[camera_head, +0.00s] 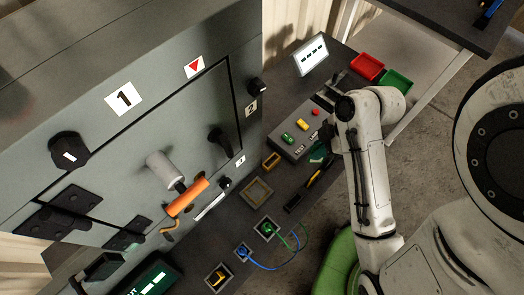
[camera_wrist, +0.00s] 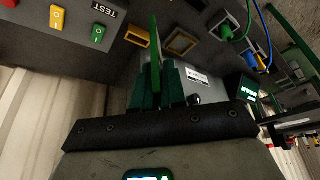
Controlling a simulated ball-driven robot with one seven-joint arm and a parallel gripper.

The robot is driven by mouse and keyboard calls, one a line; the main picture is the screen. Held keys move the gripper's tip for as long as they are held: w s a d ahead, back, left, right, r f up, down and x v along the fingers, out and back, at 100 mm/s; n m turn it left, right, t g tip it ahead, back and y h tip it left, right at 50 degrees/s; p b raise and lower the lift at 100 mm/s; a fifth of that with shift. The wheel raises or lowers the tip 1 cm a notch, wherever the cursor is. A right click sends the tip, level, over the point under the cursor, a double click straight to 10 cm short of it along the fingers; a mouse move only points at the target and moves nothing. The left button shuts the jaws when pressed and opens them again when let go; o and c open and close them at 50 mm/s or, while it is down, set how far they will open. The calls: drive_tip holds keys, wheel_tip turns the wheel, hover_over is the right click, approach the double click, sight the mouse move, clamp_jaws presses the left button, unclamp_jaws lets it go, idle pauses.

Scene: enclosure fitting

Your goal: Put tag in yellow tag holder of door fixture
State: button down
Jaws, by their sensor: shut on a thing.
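In the wrist view my gripper (camera_wrist: 158,92) is shut on a thin green tag (camera_wrist: 155,45), seen nearly edge-on and sticking out past the fingers. The yellow tag holder (camera_wrist: 137,37) is a small open frame just left of the tag in that view, apart from it. In the head view the yellow holder (camera_head: 271,162) sits on the dark bench, left of my gripper (camera_head: 318,154). There the gripper is small and partly hidden by my arm, and I cannot tell tag from green fingers.
A grey button box (camera_head: 303,132) with green, yellow and red buttons stands close behind the holder. A square tan frame (camera_head: 257,192) and sockets with green and blue cables lie nearer. The grey cabinet (camera_head: 130,130) rises at left. Red (camera_head: 367,66) and green (camera_head: 396,80) trays are at the back.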

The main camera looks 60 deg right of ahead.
drive_tip(key=w+f, duration=1.2)
drive_tip(key=w, duration=0.1)
drive_tip(key=shift+w+f, duration=0.35)
drive_tip(key=shift+f, duration=0.05)
drive_tip(key=shift+a+f, duration=0.1)
drive_tip(key=shift+f, duration=0.1)
drive_tip(key=c, duration=1.2)
unclamp_jaws()
drive_tip(key=shift+r, duration=0.1)
